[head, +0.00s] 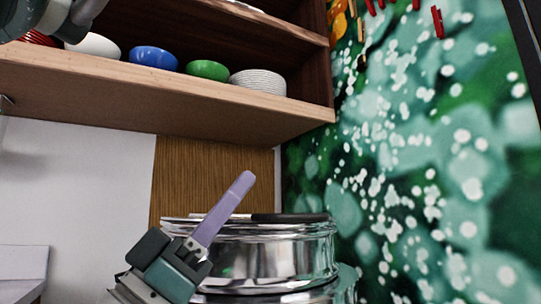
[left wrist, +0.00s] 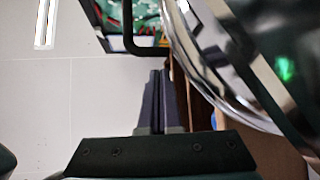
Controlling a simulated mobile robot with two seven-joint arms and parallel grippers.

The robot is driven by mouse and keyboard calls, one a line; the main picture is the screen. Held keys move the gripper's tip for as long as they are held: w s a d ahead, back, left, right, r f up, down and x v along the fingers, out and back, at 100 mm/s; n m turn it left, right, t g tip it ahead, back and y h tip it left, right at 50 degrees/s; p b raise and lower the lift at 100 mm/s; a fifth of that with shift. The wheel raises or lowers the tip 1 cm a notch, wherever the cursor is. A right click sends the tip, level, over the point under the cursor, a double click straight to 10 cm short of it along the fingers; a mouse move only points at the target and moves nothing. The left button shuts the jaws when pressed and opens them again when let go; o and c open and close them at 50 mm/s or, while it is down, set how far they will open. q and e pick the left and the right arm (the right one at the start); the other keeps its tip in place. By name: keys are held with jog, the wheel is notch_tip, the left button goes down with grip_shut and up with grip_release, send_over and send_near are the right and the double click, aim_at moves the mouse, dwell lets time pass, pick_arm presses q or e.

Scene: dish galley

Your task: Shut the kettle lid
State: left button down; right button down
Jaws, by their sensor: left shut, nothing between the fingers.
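A shiny metal vessel, which looks like the kettle (head: 270,258), stands at the lower middle of the head view. A flat dark piece (head: 290,217) shows along its top; I cannot tell whether it is part of the lid or a handle. My left gripper (head: 243,180) is shut and empty, its lavender fingers pointing up in front of the vessel's left side. In the left wrist view its fingers (left wrist: 160,75) are together, beside the curved shiny metal (left wrist: 215,50). A black bar (left wrist: 131,35) bends close beyond the fingertips. The lid's angle is not clear. My right gripper is not in view.
A wooden shelf (head: 150,103) hangs above, holding a white bowl (head: 94,46), a blue bowl (head: 153,57), a green bowl (head: 207,70) and a ribbed white bowl (head: 258,83). A green patterned wall (head: 430,180) stands close on the right. Open space lies left of the gripper.

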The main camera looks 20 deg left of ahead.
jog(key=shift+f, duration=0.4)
